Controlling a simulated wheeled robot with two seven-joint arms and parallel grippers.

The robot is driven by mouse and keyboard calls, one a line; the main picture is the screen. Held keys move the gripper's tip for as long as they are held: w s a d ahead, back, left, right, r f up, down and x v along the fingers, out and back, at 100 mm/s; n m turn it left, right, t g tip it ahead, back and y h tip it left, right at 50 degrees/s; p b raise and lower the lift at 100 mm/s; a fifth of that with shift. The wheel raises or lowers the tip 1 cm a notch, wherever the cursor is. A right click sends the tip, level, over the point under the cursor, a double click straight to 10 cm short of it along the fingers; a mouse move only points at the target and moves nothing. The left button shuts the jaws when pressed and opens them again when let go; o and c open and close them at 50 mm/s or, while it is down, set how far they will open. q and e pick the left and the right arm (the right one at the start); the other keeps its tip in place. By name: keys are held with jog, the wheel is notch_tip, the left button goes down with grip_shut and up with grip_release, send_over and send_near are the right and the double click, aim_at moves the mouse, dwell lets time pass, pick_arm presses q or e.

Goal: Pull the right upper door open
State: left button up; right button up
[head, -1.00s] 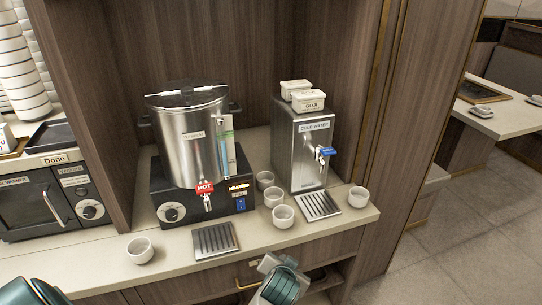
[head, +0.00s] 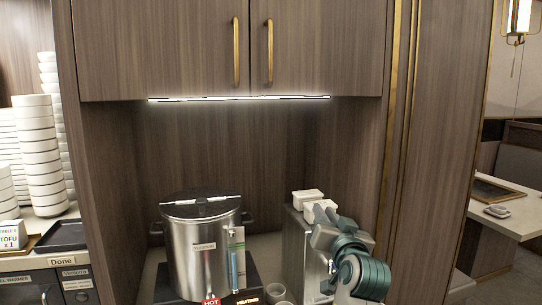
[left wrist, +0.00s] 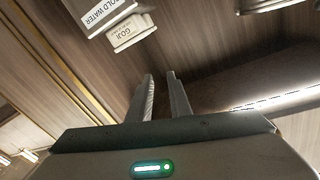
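The right upper door (head: 325,55) is a dark wood-grain panel at the top of the head view. It is shut flush beside the left upper door (head: 155,50). Its brass bar handle (head: 269,52) stands upright near its left edge. My left gripper (head: 322,213) is below the door, in front of the cold water machine, well apart from the handle. In the left wrist view its two fingers (left wrist: 160,85) stand apart with nothing between them. The handle cannot be made out there. My right gripper is not in view.
A steel hot water urn (head: 203,250) stands on the counter at the left. A light strip (head: 240,98) runs under the doors. The space before the doors looks clear.

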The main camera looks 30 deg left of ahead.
pick_arm(q)
jog(key=s+r+n+g+y, duration=0.1)
jog(key=s+r+n+y, duration=0.1)
jog(key=r, duration=0.8)
jog(key=s+r+n+g+y, duration=0.1)
jog(key=s+r+n+y, duration=0.2)
jog(key=r, duration=0.8)
jog(key=s+r+n+g+y, duration=0.1)
jog(key=s+r+n+y, duration=0.2)
jog(key=s+r, duration=0.3)
notch_tip(320, 180, up, 5)
jog(key=shift+r, duration=0.1)
jog(key=shift+r+p, duration=0.1)
jog(key=shift+p, duration=0.2)
jog(key=p, duration=0.9)
send_near(272, 51)
jog(key=x, duration=0.9)
jog(key=shift+w+a+r, duration=0.1)
jog(key=shift+a+r, duration=0.05)
jog(key=shift+r, duration=0.05)
jog(key=shift+w+a+r+p, duration=0.1)
jog(key=shift+w+a+p, duration=0.2)
jog(key=shift+a+p, duration=0.15)
